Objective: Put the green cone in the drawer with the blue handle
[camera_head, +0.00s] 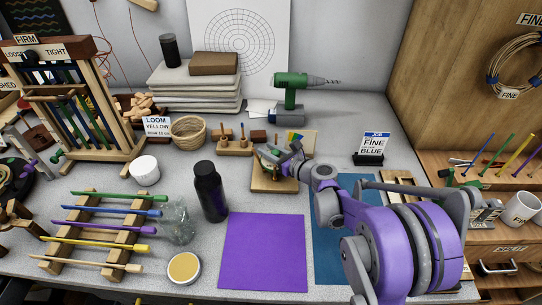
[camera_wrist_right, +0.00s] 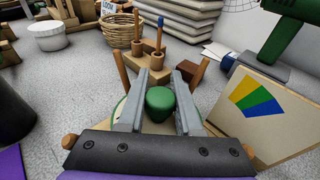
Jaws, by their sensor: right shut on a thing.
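The green cone (camera_wrist_right: 160,101) sits between the two grey fingers of my right gripper (camera_wrist_right: 159,92), which is shut on it. In the head view my right gripper (camera_head: 277,156) is over a small wooden stand (camera_head: 272,185) in the middle of the bench. The fingers and wrist hide much of the cone and stand there, and I cannot tell whether the cone still touches the stand. My left gripper is not in view. No blue drawer handle shows; a drawer front with a metal handle (camera_head: 497,268) is at the lower right.
A black bottle (camera_head: 209,191) and clear glass jar (camera_head: 177,222) stand left of my gripper. A green drill (camera_head: 290,94) stands behind, near a peg block (camera_head: 233,147). A white mug (camera_head: 522,208) is at right. The purple mat (camera_head: 263,252) is bare.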

